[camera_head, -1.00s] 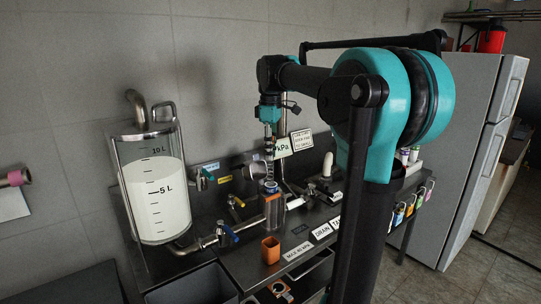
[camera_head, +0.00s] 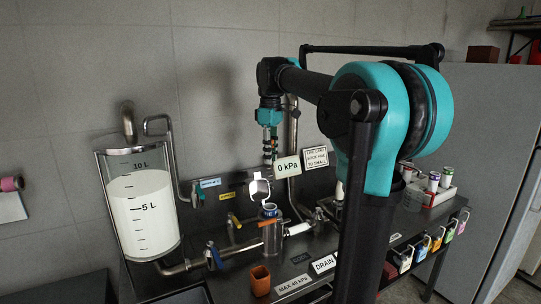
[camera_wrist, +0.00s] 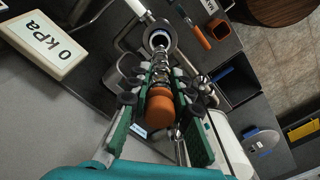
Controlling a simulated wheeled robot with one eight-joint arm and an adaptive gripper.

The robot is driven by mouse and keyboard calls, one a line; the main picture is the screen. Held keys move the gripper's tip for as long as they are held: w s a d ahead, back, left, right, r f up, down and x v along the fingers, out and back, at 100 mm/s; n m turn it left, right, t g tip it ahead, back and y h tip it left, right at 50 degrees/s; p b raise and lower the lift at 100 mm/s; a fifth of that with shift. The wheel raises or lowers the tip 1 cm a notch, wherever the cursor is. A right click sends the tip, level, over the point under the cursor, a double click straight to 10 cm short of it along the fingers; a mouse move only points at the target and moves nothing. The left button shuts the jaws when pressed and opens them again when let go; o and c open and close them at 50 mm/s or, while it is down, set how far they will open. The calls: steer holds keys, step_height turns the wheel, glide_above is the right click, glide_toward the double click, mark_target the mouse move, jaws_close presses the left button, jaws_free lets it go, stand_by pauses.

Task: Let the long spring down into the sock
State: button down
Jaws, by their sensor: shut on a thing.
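My gripper (camera_wrist: 159,105) is shut on the long spring (camera_wrist: 160,76), near its rounded orange end (camera_wrist: 160,107). In the wrist view the metal coils run away from my fingers toward a round opening with a pale rim (camera_wrist: 160,39). In the head view my gripper (camera_head: 269,132) hangs above the upright metal housing (camera_head: 272,238), whose open top has a blue and white rim (camera_head: 269,209). The spring's lower part is hard to make out there, and I cannot tell whether its tip is inside the rim. The sock's inside is hidden.
A clear tank of white liquid (camera_head: 141,215) stands at left. A 0 kPa display (camera_head: 288,167) is close behind my gripper. An orange cup (camera_head: 260,280) stands in front. Pipes and valves crowd the bench.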

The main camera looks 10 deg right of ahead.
steer(key=shift+f, duration=0.1)
glide_toward(270, 205)
steer(key=shift+s+a+f, duration=0.1)
steer(key=shift+s+f, duration=0.35)
steer(key=shift+f, duration=0.95)
steer(key=shift+s+d+f, duration=0.1)
steer(key=shift+s+f, duration=0.35)
steer(key=shift+f, duration=0.9)
steer(key=shift+s+a+f, duration=0.1)
steer(key=shift+s+f, duration=0.35)
steer(key=shift+f, duration=0.95)
steer(key=shift+w+f, duration=0.25)
steer(key=shift+f, duration=0.15)
steer(key=c, duration=0.6)
jaws_free()
steer(key=shift+r, duration=0.1)
steer(key=shift+r, duration=0.1)
step_height(270, 205, up, 12)
steer(key=shift+f, duration=0.1)
